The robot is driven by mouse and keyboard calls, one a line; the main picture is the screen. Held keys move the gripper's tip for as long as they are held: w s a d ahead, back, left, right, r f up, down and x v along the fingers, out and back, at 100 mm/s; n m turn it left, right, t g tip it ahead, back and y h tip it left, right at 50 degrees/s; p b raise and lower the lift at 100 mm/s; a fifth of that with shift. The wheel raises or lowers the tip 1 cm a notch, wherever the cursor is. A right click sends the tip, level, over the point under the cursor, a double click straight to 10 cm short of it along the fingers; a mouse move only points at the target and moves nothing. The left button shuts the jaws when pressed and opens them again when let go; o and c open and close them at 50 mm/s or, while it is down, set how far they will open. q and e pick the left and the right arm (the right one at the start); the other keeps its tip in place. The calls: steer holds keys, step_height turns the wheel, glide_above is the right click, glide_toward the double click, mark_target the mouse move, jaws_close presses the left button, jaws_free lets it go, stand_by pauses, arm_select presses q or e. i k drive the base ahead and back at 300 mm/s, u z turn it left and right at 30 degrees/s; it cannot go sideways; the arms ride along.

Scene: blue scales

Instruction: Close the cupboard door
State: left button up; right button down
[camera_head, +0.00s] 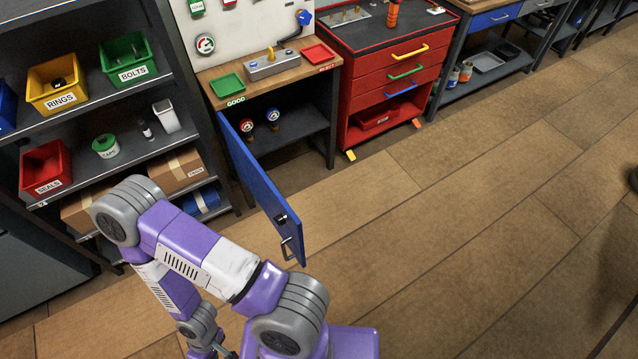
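The blue cupboard door (258,185) stands wide open in the head view, swung out from the workbench cupboard (290,135) into the room. Its near edge carries a black latch plate and a metal handle (289,248). A purple and grey arm of mine reaches up and left of the door and bends back down to the bottom edge. Its wrist is low in the picture, left of the handle and apart from it. The gripper's fingers do not show. My other gripper is out of view.
A dark shelf unit (95,85) with yellow, green and red bins stands left of the cupboard, close to my arm. A red tool cabinet (385,85) stands to the right. The wooden floor (450,230) right of the door is clear.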

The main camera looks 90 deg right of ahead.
mark_target(272, 203)
steer(key=z, duration=2.3)
steer(key=i, duration=0.5)
steer(key=z, duration=0.85)
steer(key=k, duration=0.65)
steer(key=u, duration=0.65)
steer(key=i, duration=0.55)
steer(key=u, duration=0.05)
